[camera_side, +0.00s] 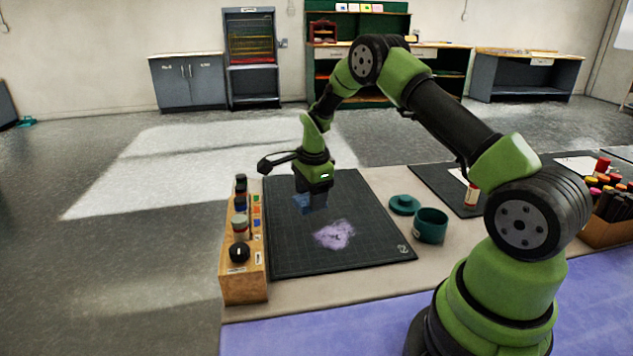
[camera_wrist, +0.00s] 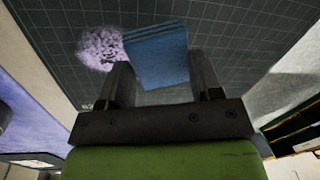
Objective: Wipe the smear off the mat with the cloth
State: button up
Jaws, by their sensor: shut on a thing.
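The dark gridded cutting mat (camera_side: 365,215) lies flat on the table. A pale purple smear (camera_side: 334,235) marks its middle; in the wrist view the smear (camera_wrist: 103,47) shows just left of the cloth. My gripper (camera_side: 311,203) is over the far left part of the mat, beyond the smear. It is shut on a folded blue cloth (camera_wrist: 157,55), which sits between the two fingers in the wrist view. In the side view the cloth (camera_side: 302,203) is low at the mat, partly hidden by the fingers. I cannot tell whether it touches the mat.
A wooden rack (camera_side: 244,285) with several bottles stands along the mat's left edge. A teal cup (camera_side: 431,226) and its teal lid (camera_side: 404,204) stand just right of the mat. Another dark mat with a glue-like bottle (camera_side: 471,195) and a box of markers (camera_side: 608,230) are further right.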

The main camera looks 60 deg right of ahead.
jog(key=n, duration=0.2)
send_over(312, 241)
jog(key=shift+s+r, duration=0.15)
jog(key=shift+s+a, duration=0.1)
jog(key=shift+f, duration=2.1)
jog(key=shift+f, duration=0.35)
